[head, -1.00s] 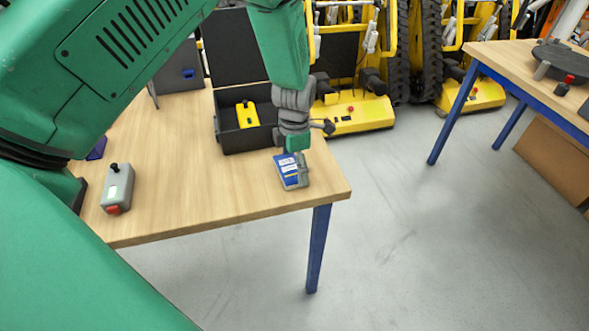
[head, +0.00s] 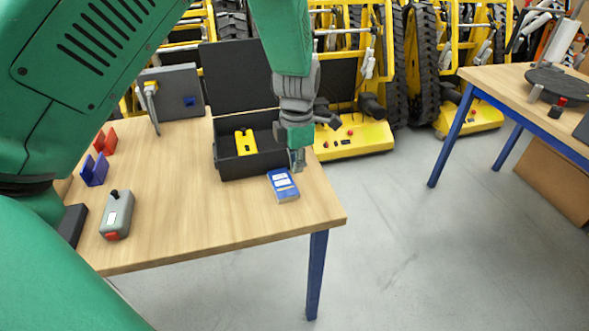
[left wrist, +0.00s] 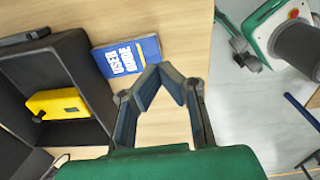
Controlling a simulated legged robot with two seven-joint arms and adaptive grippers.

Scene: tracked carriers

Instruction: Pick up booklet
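The booklet (head: 283,185) is small and blue with white print. It lies flat on the wooden table (head: 200,215), just in front of the black case. In the left wrist view the booklet (left wrist: 127,56) reads "USER GUIDE" and lies left of the fingertips. My left gripper (head: 297,163) points down beside the booklet's far right corner in the head view. In the left wrist view my left gripper (left wrist: 160,76) has its fingertips together, with nothing between them. The tips are close to the booklet's right edge; I cannot tell whether they touch it. My right gripper is not in view.
An open black case (head: 225,160) holding a yellow device (head: 246,141) stands behind the booklet. A grey control box (head: 117,214) lies at the left. The table's front right corner is bare. Yellow tracked carriers (head: 355,137) stand behind, and another table (head: 490,72) stands right.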

